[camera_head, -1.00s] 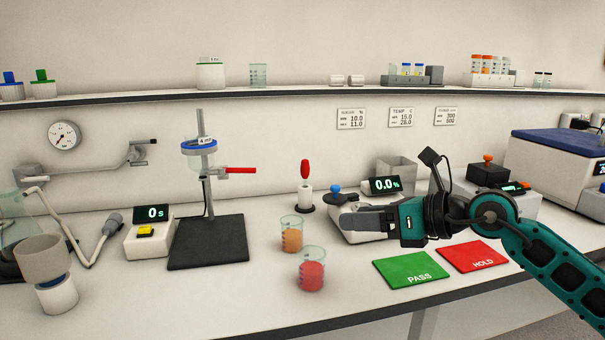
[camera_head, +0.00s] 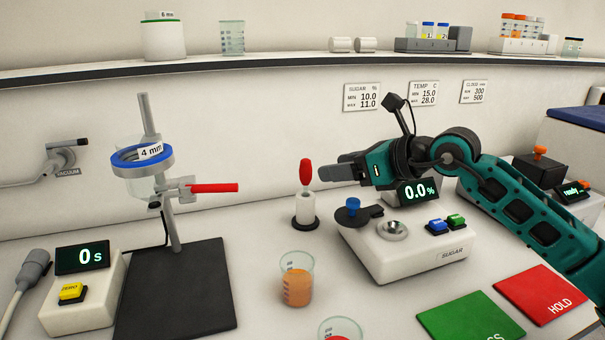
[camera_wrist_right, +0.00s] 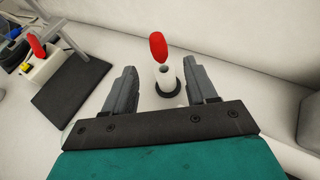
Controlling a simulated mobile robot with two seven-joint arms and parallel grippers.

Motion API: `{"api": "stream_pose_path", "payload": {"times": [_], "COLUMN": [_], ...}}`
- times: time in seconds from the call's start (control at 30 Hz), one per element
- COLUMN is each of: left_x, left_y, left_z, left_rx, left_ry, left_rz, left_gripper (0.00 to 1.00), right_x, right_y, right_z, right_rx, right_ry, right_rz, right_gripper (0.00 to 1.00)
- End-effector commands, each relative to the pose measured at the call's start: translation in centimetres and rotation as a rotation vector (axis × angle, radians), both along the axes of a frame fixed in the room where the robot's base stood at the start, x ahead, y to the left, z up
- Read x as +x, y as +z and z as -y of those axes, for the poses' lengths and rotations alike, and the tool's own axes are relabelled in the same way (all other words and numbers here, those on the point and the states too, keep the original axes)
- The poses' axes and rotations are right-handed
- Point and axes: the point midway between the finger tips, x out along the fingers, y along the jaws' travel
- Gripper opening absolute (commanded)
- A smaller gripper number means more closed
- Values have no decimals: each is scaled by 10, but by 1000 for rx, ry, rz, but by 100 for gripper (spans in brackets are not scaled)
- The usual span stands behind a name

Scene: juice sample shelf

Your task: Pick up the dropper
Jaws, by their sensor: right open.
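The dropper (camera_head: 305,174) has a red bulb and stands upright in a white holder (camera_head: 305,206) with a black base, behind the orange beaker. My right gripper (camera_head: 328,174) is beside the dropper, to its right in the head view, and appears apart from it. In the right wrist view the dropper's red bulb (camera_wrist_right: 158,46) shows beyond the fingers, and the white holder (camera_wrist_right: 165,76) appears between them. The right gripper's two fingers (camera_wrist_right: 163,82) are spread and empty. My left gripper is in neither current view.
A sugar meter (camera_head: 415,245) stands right of the dropper under my right arm. A beaker of orange liquid (camera_head: 296,284) is in front, with a red one (camera_head: 340,330) nearer. A stand with a red-handled valve (camera_head: 213,188) is left. Green (camera_head: 470,318) and red (camera_head: 545,293) mats lie right.

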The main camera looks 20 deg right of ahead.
Motion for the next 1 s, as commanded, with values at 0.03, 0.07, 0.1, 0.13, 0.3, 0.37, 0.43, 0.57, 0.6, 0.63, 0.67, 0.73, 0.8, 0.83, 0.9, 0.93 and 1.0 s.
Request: {"api": "stream_pose_path", "payload": {"times": [0.03,0.07,0.1,0.13,0.3,0.37,0.43,0.57,0.6,0.63,0.67,0.73,0.8,0.83,0.9,0.93,1.0], "left_x": [-3,-4,-5,-6,-5,-5,-4,-3,-3,-3,-3,-3,-2,-2,-2,-2,-2], "left_y": [-1,-1,-2,-3,-3,-2,-2,0,0,0,0,-1,-1,-1,-1,-1,-1], "left_z": [0,0,-1,-1,-2,-2,-2,-2,-2,-2,-2,-2,-3,-3,-3,-3,-3], "left_rx": [1,1,2,3,4,3,5,4,4,4,4,4,4,4,4,4,4], "left_ry": [1,0,0,0,3,3,3,4,4,4,5,5,5,5,5,5,5], "left_rz": [-6,-9,-12,-14,-11,-11,-9,-6,-5,-5,-5,-4,-4,-4,-4,-4,-4], "left_gripper": [43,43,43,43,43,43,43,43,43,43,43,43,43,43,43,43,43], "right_x": [8,13,18,22,38,41,44,57,62,66,69,75,79,80,81,81,81], "right_y": [-2,-5,-8,-10,-19,-20,-21,-28,-30,-31,-33,-37,-38,-39,-40,-40,-40], "right_z": [-8,-10,-15,-18,-29,-30,-33,-43,-47,-50,-51,-55,-58,-59,-59,-59,-59], "right_rx": [6,6,6,5,3,2,2,2,3,4,4,2,1,1,0,0,0], "right_ry": [3,1,2,3,1,1,1,2,2,2,2,1,1,1,1,0,0], "right_rz": [0,0,-1,-1,1,1,0,-2,-1,-1,-1,0,1,1,0,0,0], "right_gripper": [57,57,57,57,57,57,57,57,57,57,57,57,57,57,57,57,57]}}
